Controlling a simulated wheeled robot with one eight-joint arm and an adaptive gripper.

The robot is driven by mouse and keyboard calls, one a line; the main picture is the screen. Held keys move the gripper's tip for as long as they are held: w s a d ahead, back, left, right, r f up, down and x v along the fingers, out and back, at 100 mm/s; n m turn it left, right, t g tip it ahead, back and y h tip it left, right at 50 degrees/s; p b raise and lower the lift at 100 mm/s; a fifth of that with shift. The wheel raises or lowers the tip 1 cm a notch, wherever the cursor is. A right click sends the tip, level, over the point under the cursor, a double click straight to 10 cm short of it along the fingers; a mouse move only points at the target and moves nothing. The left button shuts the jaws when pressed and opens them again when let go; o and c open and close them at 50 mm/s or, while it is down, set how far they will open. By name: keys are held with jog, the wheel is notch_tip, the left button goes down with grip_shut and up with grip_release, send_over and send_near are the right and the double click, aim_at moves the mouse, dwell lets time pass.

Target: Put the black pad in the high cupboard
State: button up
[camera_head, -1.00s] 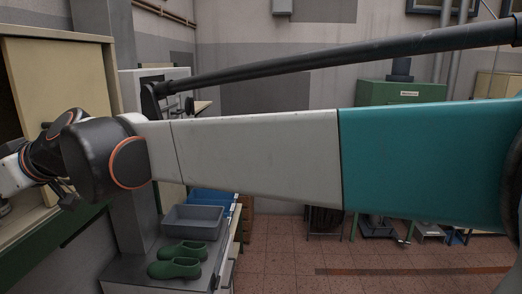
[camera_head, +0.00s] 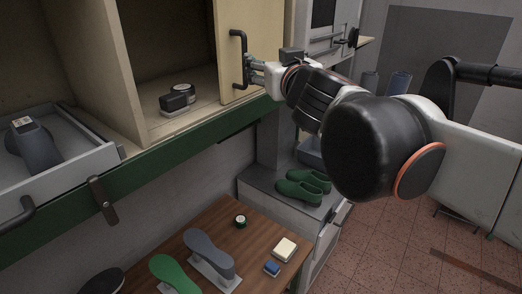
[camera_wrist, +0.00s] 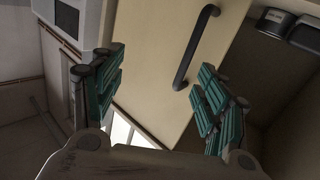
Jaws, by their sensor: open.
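The high cupboard (camera_head: 197,128) is cream, with an open compartment at its middle. Its cream door panel (camera_head: 265,25) with a black bar handle (camera_head: 238,60) is at the right of the opening. My gripper (camera_head: 256,70) is open beside the handle. In the wrist view the handle (camera_wrist: 195,48) lies between my spread fingers (camera_wrist: 163,95), nearer the right one; contact is unclear. A dark oval thing (camera_head: 105,282), perhaps the black pad, is partly cut off at the table's lower left.
A grey drawer (camera_head: 75,165) with a dark item stands out at the left. Below, a brown table (camera_head: 215,215) holds green and grey shoe lasts, a small round tin, a cream block and a blue block. Green clogs (camera_head: 303,188) sit on a grey cabinet.

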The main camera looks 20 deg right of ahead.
jog(key=s+d+f+m+g+h, duration=0.25)
jog(key=s+d+f, duration=0.25)
jog(key=f, duration=0.4)
jog(key=s+a+f+n+g+y, duration=0.1)
jog(key=s+a+f+g+y, duration=0.1)
jog(key=s+f, duration=0.4)
jog(key=s+a+f+n+g+y, duration=0.1)
jog(key=s+a+f+g, duration=0.3)
jog(key=f, duration=0.9)
jog(key=s+g, duration=0.2)
jog(key=s, duration=0.1)
jog(key=shift+s+a+f+n+y, duration=0.15)
jog(key=shift+s+a+n+y, duration=0.15)
jog(key=shift+a+n+y, duration=0.05)
